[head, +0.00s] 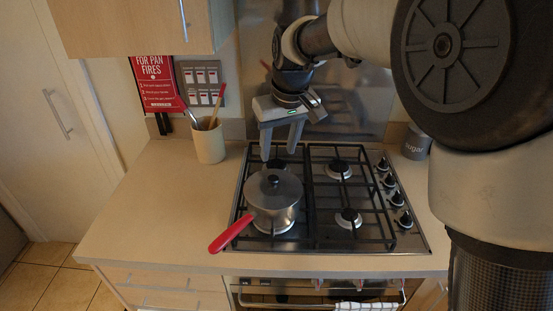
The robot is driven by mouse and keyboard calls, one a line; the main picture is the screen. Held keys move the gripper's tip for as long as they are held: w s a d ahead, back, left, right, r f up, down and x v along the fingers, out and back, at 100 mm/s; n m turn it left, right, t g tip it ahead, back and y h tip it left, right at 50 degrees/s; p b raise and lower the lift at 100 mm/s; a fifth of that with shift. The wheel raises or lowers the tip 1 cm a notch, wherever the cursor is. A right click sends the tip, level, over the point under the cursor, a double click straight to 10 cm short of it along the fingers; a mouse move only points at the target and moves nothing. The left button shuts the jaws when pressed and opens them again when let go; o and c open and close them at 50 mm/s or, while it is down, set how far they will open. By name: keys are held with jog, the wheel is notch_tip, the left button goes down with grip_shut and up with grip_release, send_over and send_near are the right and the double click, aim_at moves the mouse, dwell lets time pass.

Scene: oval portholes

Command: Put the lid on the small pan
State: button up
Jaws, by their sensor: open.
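A small metal pan (272,215) with a red handle stands on the front left burner of the hob, its handle pointing to the front left. A dark grey lid (287,188) with a round black knob lies on top of the pan and appears to cover its mouth. I cannot tell whether it is fully seated. My gripper (279,155) is open and empty, pointing down just above and behind the lid. Its fingers look apart from the knob.
The gas hob (418,243) has black grates and knobs along its right side. A utensil pot (209,146) stands at the back left, a sugar tin (416,143) at the back right. The worktop (165,205) left of the hob is clear. A cupboard (130,25) hangs above left.

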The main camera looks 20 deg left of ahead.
jog(key=s+d+r+m, duration=0.1)
jog(key=s+d+r, duration=0.15)
jog(key=d, duration=0.25)
jog(key=s+d+r+m+t, duration=0.1)
jog(key=s+d+r, duration=0.15)
jog(key=d, duration=0.25)
jog(key=s+d+r+m, duration=0.1)
jog(key=s+d+r, duration=0.15)
jog(key=d, duration=0.35)
jog(key=s+d+f+m+t+h, duration=0.2)
jog(key=s+d+m, duration=0.3)
jog(key=s+d, duration=0.8)
jog(key=shift+s+d+f, duration=0.25)
jog(key=shift+s+d, duration=0.05)
jog(key=shift+s, duration=0.6)
jog(key=shift+c, duration=0.4)
jog(key=shift+c, duration=1.2)
jog(key=shift+a, duration=0.15)
